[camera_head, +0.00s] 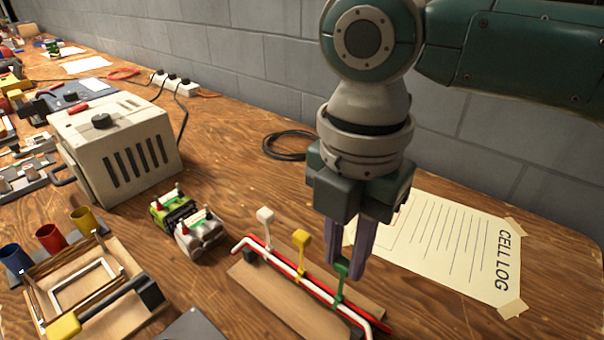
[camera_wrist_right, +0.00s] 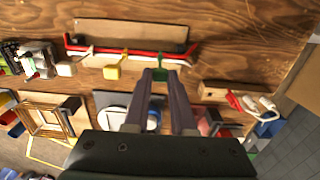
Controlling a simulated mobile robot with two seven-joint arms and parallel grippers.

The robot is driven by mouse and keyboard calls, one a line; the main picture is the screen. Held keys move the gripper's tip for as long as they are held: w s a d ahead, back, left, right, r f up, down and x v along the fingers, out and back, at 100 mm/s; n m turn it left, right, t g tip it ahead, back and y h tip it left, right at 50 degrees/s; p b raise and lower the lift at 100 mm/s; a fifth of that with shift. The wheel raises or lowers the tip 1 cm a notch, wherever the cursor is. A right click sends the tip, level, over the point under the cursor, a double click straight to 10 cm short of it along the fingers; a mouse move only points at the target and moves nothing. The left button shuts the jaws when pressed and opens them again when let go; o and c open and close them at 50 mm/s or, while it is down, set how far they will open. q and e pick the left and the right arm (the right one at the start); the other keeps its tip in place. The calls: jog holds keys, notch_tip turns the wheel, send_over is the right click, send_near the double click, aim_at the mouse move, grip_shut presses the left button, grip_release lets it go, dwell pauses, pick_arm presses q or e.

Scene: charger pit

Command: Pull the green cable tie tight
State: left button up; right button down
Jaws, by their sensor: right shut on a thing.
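The green cable tie (camera_head: 341,270) stands on the red and white cables (camera_head: 291,268) that run along a wooden board (camera_head: 262,292). A yellow tie (camera_head: 301,240) and a white tie (camera_head: 264,215) stand farther left on the same cables. My right gripper (camera_head: 350,252) comes down from above, its purple fingers shut on the green tie's tab. The right wrist view also shows the green tie (camera_wrist_right: 159,74) between the fingertips (camera_wrist_right: 160,76). The fingers partly hide the tab. My left gripper is in neither view.
A paper cell log (camera_head: 455,245) is taped to the table at the right, by the grey block wall. A beige charger box (camera_head: 115,145) stands at the left, with small battery-like units (camera_head: 198,232) nearer the board. A wooden frame (camera_head: 85,290) lies at the front left.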

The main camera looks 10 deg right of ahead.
aim_at(345, 262)
jog(key=c, duration=0.7)
grip_release()
jog(key=shift+r, duration=0.1)
notch_tip(345, 262, up, 10)
jog(key=shift+f+p, duration=0.1)
jog(key=shift+p, duration=0.6)
